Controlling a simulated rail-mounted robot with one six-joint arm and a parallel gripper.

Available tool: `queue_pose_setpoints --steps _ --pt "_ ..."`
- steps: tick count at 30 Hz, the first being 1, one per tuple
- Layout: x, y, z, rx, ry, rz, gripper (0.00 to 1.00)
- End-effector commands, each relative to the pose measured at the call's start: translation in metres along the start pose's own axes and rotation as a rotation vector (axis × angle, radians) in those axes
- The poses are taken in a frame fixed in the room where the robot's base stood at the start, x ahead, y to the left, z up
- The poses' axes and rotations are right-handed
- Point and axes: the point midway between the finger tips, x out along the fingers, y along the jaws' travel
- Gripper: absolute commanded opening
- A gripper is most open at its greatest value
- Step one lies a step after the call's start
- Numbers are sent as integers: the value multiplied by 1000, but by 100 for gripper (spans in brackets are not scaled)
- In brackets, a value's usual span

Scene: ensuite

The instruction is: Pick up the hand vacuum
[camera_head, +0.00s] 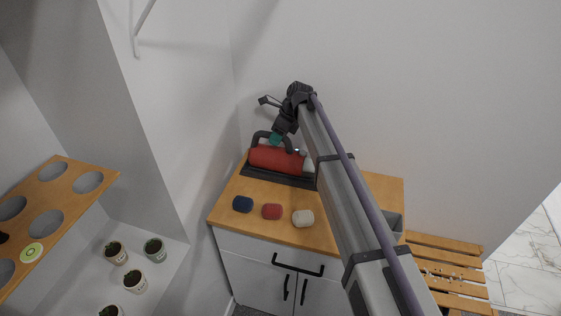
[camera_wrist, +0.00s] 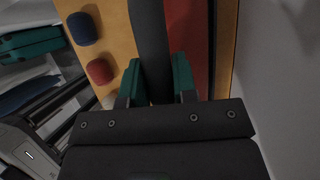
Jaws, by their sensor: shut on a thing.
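The hand vacuum (camera_head: 277,159) has a red body and a dark handle and lies on a black base (camera_head: 262,177) at the back of the wooden cabinet top. My gripper (camera_head: 276,138) comes down on it from above and is shut on its dark handle. In the wrist view the green fingertips of my gripper (camera_wrist: 157,82) stand on either side of the dark handle (camera_wrist: 150,40), with the red body (camera_wrist: 190,40) behind it. The right end of the vacuum is partly hidden by my arm.
A blue (camera_head: 242,204), a red (camera_head: 272,211) and a white lump (camera_head: 303,218) lie along the front of the cabinet top (camera_head: 225,205). Walls stand close behind and left. A slatted wooden bench (camera_head: 450,268) is at right. A shelf with round holes (camera_head: 62,200) and small potted plants (camera_head: 134,280) are at left.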

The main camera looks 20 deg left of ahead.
Motion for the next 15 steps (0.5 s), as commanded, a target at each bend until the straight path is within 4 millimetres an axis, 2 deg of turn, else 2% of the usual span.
queue_pose_setpoints --steps 1,4,15 --pt "0 0 0 0 0 0 10" --pt "0 0 0 0 0 0 0" --pt "0 0 0 0 0 0 0"
